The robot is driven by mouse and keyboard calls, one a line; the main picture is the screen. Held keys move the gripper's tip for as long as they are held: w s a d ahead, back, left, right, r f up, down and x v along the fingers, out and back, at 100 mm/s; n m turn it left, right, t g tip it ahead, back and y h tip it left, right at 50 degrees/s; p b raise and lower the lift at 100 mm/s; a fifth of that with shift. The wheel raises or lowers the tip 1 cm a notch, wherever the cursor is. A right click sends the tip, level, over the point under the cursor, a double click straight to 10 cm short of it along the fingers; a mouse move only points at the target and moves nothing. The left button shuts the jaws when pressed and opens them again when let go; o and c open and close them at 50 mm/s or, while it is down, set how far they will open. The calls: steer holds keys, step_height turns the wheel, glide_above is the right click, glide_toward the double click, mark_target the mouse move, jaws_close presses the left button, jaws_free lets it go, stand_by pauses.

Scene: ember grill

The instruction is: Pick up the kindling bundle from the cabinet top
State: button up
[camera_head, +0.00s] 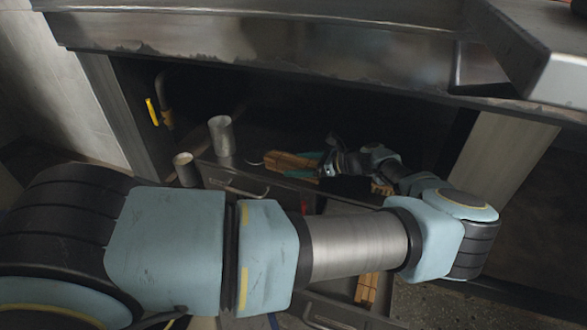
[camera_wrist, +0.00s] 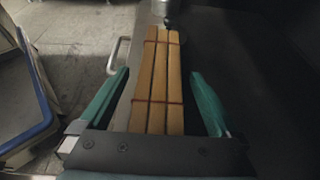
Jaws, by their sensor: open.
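The kindling bundle (camera_wrist: 157,85) is several light wooden sticks tied with two dark red bands. In the wrist view it lies lengthwise between the two green fingers of my gripper (camera_wrist: 158,95), which are open with a gap on each side of it. In the head view the bundle (camera_head: 292,161) lies on the dark cabinet top (camera_head: 262,178), its right part hidden by my gripper (camera_head: 318,166). The cabinet top also shows in the wrist view (camera_wrist: 240,60), to the right of the bundle.
A tall metal cup (camera_head: 221,136) and a shorter one (camera_head: 186,169) stand left of the bundle. A drawer handle (camera_head: 240,187) is on the cabinet front. The grill's metal edge (camera_head: 250,50) overhangs above. More wood (camera_head: 367,288) lies lower down. A blue-rimmed bin (camera_wrist: 30,100) stands left.

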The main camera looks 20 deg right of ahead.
steer(key=shift+w+a+f, duration=0.15)
steer(key=shift+w+a, duration=0.1)
steer(key=shift+a, duration=0.05)
jaws_close()
stand_by(0.6)
